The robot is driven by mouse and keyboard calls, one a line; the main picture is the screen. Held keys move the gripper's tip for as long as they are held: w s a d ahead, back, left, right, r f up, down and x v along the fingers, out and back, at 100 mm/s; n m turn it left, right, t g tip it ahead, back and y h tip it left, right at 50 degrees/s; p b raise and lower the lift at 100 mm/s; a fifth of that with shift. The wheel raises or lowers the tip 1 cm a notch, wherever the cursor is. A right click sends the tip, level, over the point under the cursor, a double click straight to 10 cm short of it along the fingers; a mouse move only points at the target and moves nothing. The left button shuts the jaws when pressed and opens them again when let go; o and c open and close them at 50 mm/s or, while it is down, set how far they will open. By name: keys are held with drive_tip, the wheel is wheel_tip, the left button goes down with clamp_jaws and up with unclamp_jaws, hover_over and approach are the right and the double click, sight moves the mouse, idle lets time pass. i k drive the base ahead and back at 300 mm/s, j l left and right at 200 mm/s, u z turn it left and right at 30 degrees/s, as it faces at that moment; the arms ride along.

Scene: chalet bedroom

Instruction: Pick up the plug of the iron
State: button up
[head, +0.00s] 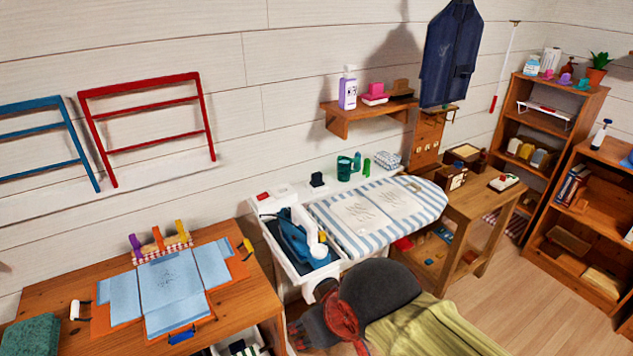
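The blue iron (298,240) rests in the white tray (272,240) at the left end of the striped ironing board (428,196). A white rounded part shows at its right side; I cannot tell whether this is cord. A small black block (317,180) stands on the white ledge behind the board and may be the plug, but it is too small to be sure. My gripper (318,326) appears as dark parts beside a red piece at the bottom centre, in front of and below the iron, apart from it. Its fingertips are not clear.
Green cups (345,168) stand on the ledge right of the black block. A wooden table (235,304) with blue cloth is at left. A wall shelf (352,114) hangs above the ledge. A yellow-green cloth (425,330) lies at the bottom. Open floor (510,310) is at right.

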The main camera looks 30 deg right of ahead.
sight(316, 178)
drive_tip(key=i+l+z, duration=0.2)
drive_tip(key=i, duration=0.35)
drive_tip(key=i+l+z, duration=0.15)
drive_tip(key=i, duration=0.4)
drive_tip(key=l, duration=0.1)
